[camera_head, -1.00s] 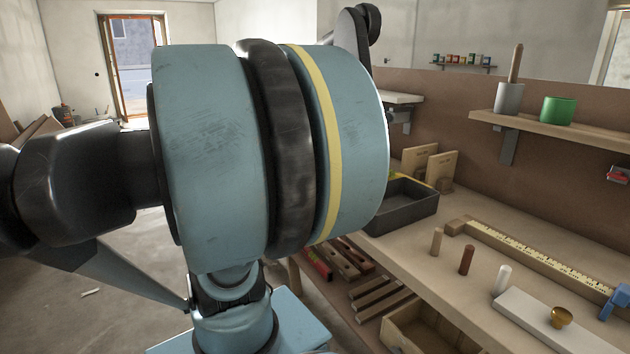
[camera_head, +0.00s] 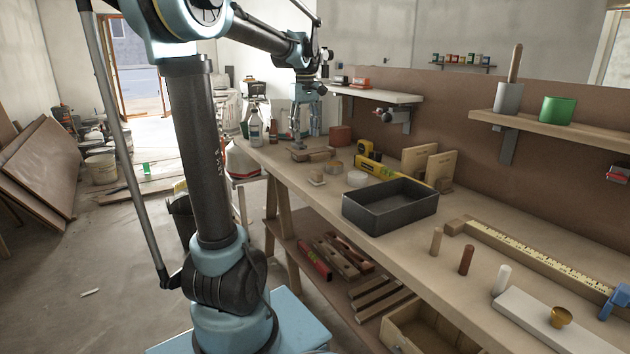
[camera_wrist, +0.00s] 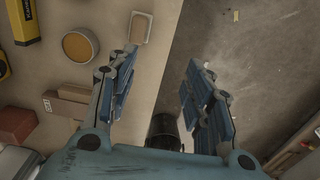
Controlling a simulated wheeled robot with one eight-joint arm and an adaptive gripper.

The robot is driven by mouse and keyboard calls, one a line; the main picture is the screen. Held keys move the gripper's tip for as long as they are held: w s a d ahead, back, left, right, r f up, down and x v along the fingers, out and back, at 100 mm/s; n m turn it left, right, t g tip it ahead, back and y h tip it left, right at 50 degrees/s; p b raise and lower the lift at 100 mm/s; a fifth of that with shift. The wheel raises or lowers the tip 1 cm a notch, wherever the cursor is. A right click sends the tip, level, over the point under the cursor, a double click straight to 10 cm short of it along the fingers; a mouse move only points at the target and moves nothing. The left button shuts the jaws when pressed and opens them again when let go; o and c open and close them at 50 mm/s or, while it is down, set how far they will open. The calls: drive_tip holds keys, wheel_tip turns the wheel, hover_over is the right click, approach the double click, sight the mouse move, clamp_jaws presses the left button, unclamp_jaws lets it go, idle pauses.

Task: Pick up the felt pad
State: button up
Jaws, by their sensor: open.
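No piece can be named the felt pad with certainty. A small pale square piece (camera_wrist: 140,27) lies near the bench edge in the wrist view, just beyond my left finger's tip. It seems to match the small pale piece (camera_head: 317,179) on the bench in the head view. Flat brown pieces (camera_wrist: 68,103) lie left of my left finger; in the head view they are below my gripper (camera_head: 305,132). My gripper is open and empty in the wrist view (camera_wrist: 162,57), pointing down, with bench under its left finger and floor under its right.
A round tin (camera_wrist: 78,45), a red-brown block (camera_head: 341,134) and a yellow tape measure (camera_head: 366,149) stand nearby. A dark open tray (camera_head: 390,212) sits nearer on the workbench (camera_head: 400,245). A shelf (camera_head: 378,95) overhangs the far end. Bottles (camera_head: 255,128) stand beyond.

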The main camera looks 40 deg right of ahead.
drive_tip(key=s+d, duration=0.1)
drive_tip(key=d, duration=0.3)
approach(317, 171)
drive_tip(key=f, duration=0.5)
drive_tip(key=shift+s+a+f, duration=0.15)
drive_tip(key=shift+s, duration=0.1)
drive_tip(key=shift+w+f, duration=0.1)
drive_tip(key=shift+f, duration=1.25)
drive_tip(key=shift+w+f, duration=0.15)
drive_tip(key=shift+f, duration=1.2)
clamp_jaws()
